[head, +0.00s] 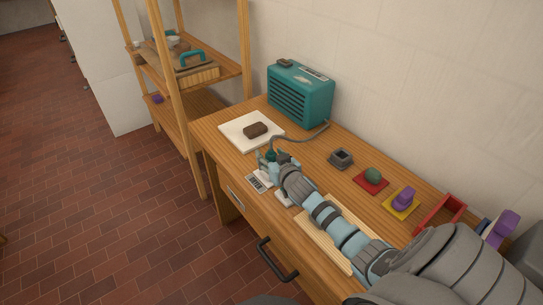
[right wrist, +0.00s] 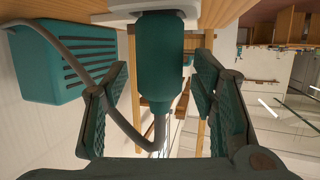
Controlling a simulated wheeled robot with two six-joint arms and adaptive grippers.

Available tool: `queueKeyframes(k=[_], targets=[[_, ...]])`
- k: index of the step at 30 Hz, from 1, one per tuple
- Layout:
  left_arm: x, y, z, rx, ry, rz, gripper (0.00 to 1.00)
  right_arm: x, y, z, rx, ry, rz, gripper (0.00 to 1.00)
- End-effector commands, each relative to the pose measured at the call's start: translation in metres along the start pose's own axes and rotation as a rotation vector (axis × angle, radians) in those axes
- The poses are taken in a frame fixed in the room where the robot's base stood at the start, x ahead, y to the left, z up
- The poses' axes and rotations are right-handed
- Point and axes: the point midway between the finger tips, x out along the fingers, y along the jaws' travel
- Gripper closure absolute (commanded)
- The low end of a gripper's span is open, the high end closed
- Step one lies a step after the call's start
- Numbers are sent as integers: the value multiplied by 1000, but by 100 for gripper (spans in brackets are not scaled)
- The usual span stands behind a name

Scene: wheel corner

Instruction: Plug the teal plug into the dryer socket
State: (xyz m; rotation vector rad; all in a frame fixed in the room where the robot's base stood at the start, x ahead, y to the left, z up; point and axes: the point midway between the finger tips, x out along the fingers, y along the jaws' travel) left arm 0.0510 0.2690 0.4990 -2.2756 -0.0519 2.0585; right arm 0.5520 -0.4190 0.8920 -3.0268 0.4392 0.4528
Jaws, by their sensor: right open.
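The teal dryer (head: 300,93) stands at the back of the wooden desk, and a grey cord runs from it to the teal plug (head: 271,154). In the right wrist view the plug (right wrist: 160,62) stands between the fingers of my right gripper (right wrist: 162,78), with gaps on both sides. Its top end meets a white plate (right wrist: 115,13); I cannot tell whether it is seated in a socket there. In the head view my right gripper (head: 267,162) is open at the plug, beside small white plates (head: 257,182) on the desk. My left gripper is not in view.
A white board with a brown block (head: 256,130) lies left of the dryer. A grey square holder (head: 341,158), a red pad (head: 370,182), a yellow pad (head: 402,205) and a red tray (head: 440,214) line the wall side. A wooden shelf (head: 180,95) stands left.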

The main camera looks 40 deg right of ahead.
Motion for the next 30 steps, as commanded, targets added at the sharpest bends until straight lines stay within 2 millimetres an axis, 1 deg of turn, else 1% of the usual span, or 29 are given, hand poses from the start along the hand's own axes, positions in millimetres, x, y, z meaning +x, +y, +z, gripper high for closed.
queueKeyframes(k=[2,5,8,12,15,18,21,30], targets=[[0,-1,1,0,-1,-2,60,-2,0,0,-1,0,0,48],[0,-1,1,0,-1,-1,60,-14,0,1,-3,0,-1,48],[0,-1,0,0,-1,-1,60,-39,0,1,-5,0,-2,48],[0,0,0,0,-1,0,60,-79,0,1,-5,-1,-2,48],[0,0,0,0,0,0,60,-102,0,1,-4,-1,-1,48],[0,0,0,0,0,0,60,-116,0,0,-2,-1,-1,48],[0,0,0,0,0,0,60,-121,0,0,0,0,0,48],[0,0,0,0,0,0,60,-120,0,0,0,0,0,48]])
